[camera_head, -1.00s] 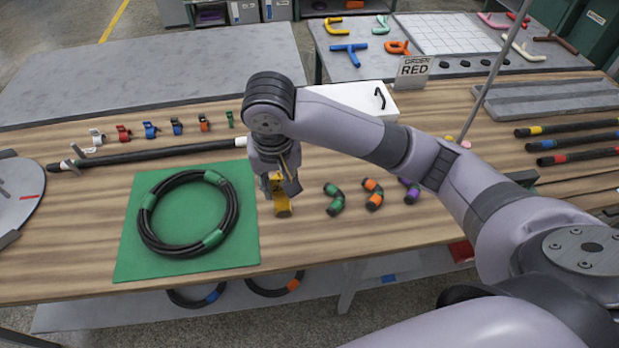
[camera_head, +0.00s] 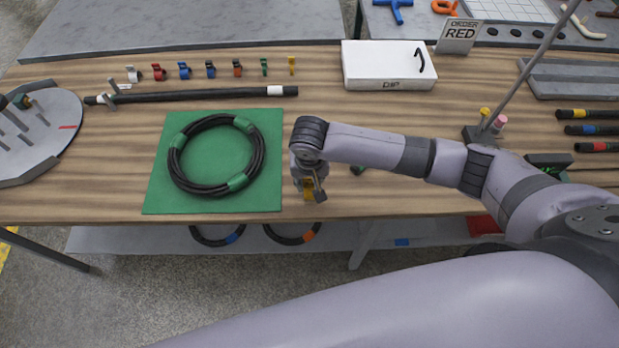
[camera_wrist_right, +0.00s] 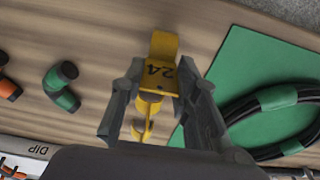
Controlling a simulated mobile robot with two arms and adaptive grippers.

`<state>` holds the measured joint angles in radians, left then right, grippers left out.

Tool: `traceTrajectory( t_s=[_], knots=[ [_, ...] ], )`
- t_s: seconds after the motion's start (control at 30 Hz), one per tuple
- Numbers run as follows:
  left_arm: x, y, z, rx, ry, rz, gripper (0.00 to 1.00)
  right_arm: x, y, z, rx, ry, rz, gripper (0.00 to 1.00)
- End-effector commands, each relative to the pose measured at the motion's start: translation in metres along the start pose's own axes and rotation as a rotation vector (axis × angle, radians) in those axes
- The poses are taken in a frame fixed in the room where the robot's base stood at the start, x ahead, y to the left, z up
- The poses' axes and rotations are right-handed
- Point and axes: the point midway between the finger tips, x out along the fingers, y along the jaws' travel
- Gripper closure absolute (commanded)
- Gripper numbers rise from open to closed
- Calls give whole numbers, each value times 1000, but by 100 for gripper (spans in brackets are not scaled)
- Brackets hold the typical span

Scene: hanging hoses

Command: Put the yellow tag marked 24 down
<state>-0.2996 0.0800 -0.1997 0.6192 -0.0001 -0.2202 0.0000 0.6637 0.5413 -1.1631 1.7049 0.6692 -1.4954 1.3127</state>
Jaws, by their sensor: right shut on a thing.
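The yellow tag marked 24 (camera_wrist_right: 160,75) is between the fingers of my right gripper (camera_wrist_right: 165,105), which is shut on it. Its number shows in the right wrist view, with a yellow hook-shaped part nearer the gripper. In the head view the right gripper (camera_head: 313,192) points down, with the yellow tag (camera_head: 308,184) partly hidden by it. It is just right of the green mat (camera_head: 160,195), near the table's front edge. I cannot tell whether the tag touches the wood. My left gripper is not in view.
A coiled black hose (camera_head: 205,188) with green bands lies on the mat. A short green elbow hose (camera_wrist_right: 62,85) lies beside the tag in the wrist view. Several coloured clips (camera_head: 184,70) line the back; a white box (camera_head: 388,68) stands behind.

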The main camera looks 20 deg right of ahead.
Motion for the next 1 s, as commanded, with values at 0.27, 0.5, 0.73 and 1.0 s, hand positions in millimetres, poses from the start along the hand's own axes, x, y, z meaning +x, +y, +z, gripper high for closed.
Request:
traceTrajectory(
  t_s=[0.27,0.5,0.73,1.0],
  knots=[
    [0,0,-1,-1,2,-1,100,3,0,0,0,1,0,100],
    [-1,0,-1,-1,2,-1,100,6,0,1,0,0,0,66],
    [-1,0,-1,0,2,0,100,6,0,1,0,1,0,51],
    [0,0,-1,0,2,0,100,5,0,0,0,1,0,51]
  ],
)
